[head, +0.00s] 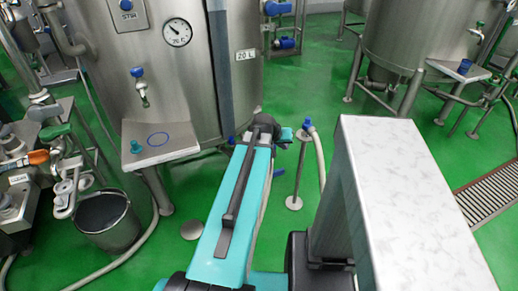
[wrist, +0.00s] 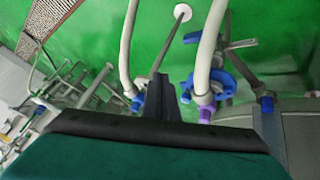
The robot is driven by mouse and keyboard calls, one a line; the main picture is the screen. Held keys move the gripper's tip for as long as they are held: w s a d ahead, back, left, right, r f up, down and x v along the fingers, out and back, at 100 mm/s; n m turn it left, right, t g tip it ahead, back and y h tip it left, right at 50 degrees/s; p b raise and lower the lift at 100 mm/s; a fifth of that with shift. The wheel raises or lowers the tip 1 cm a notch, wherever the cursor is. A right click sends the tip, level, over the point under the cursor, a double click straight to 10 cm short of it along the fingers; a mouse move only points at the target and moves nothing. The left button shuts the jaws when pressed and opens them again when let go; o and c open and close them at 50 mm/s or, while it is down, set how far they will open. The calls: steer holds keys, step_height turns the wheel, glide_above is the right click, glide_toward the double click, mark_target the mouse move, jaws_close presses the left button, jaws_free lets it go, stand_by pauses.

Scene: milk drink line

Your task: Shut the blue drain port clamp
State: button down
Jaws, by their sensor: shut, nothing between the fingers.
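The blue clamp (wrist: 222,82) shows in the wrist view, right of centre, at a pale hose with a purple fitting (wrist: 207,112) below it. I cannot tell whether its jaws are closed. My gripper (wrist: 160,84) is shut and empty, its dark fingers left of the clamp and apart from it in the picture. In the head view my teal arm reaches to the foot of the steel tank (head: 170,85) and hides most of the port area. A small blue part (head: 232,140) shows beside the arm there.
A thin stand (head: 299,170) holds a blue-ended hose (head: 318,150) just right of my arm. A grey bucket (head: 107,220) and a valve rack (head: 65,160) stand at left. A white-topped block (head: 410,200) fills the right foreground. Green floor is open behind it.

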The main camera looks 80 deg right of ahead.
steer(key=s+a+m+g+y+b, duration=0.1)
steer(key=s+a+m+g+b, duration=0.2)
steer(key=s+m+g, duration=0.35)
steer(key=w+f+m+g+h+b, duration=0.1)
steer(key=w+f+h+b, duration=0.2)
steer(key=w+b, duration=0.6)
steer(key=w+d+f+g+h+b, duration=0.1)
steer(key=w+f+h+b, duration=0.3)
steer(key=w+b, duration=0.5)
steer(key=w+f+g, duration=0.1)
steer(key=w+f, duration=0.1)
steer(key=w, duration=0.7)
steer(key=shift+w+f+m, duration=0.35)
steer(key=shift+w+f, duration=0.05)
steer(key=shift+s+d, duration=0.1)
steer(key=shift+d, duration=0.05)
